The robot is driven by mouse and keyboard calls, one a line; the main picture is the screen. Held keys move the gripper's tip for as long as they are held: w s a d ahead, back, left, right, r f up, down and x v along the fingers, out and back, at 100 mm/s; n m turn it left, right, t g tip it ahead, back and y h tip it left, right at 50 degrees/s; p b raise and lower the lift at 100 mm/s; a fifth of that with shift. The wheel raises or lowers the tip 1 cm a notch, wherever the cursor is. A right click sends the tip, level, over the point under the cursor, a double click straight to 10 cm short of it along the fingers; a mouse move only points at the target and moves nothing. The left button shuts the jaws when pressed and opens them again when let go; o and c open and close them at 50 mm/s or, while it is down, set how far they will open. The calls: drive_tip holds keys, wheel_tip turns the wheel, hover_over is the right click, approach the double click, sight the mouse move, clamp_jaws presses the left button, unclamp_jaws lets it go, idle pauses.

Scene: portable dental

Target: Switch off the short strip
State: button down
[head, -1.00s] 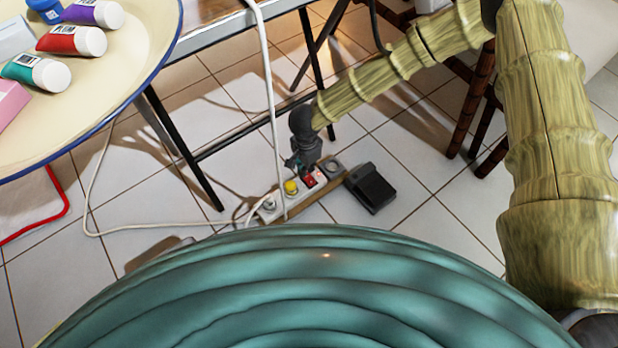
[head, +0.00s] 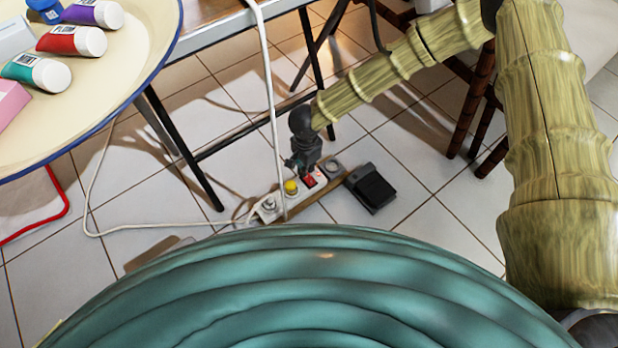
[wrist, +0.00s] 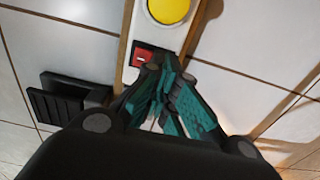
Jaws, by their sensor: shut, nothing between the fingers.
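A white power strip (head: 270,209) lies on a narrow wooden board on the floor. It carries a yellow round piece (head: 291,187) and a red rocker switch (head: 309,181). In the wrist view the strip (wrist: 134,75) runs up from my gripper, with the red switch (wrist: 143,57) just beyond the fingertips and the yellow piece (wrist: 168,10) farther up. My gripper (wrist: 160,72) is shut and empty, beside the switch; I cannot tell whether it touches the strip. In the head view my gripper (head: 303,172) partly hides the strip's far side. The switch's position is too small to tell.
A black pedal (head: 371,188) lies right of the strip. A white cable (head: 267,80) hangs down to the strip, and another trails left across the floor. Thin black table legs (head: 185,150) stand behind. A round tray (head: 130,60) with tubes is at upper left.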

drive_tip(key=shift+f, duration=1.2)
idle(1.1)
drive_tip(key=shift+r, duration=0.15)
wheel_tip(320, 180, up, 7)
drive_tip(key=p, duration=0.8)
drive_tip(key=shift+p, duration=0.35)
idle(0.6)
drive_tip(key=s+d+f+n+t+h, duration=0.1)
drive_tip(key=s+d+f+n, duration=0.3)
drive_tip(key=s+d, duration=0.4)
drive_tip(key=s+d+r+n+g+y+p, duration=0.1)
drive_tip(key=s+d+r+n, duration=0.2)
drive_tip(key=s+d, duration=0.6)
drive_tip(key=s+d+r+n+p, duration=0.1)
drive_tip(key=s+d+r+n, duration=0.4)
drive_tip(key=s, duration=0.8)
wheel_tip(320, 180, up, 36)
drive_tip(key=m+p, duration=0.1)
drive_tip(key=p, duration=3.6)
drive_tip(key=shift+w+d+f+m, duration=0.15)
drive_tip(key=shift+d+m, duration=0.15)
drive_tip(key=shift+d, duration=0.05)
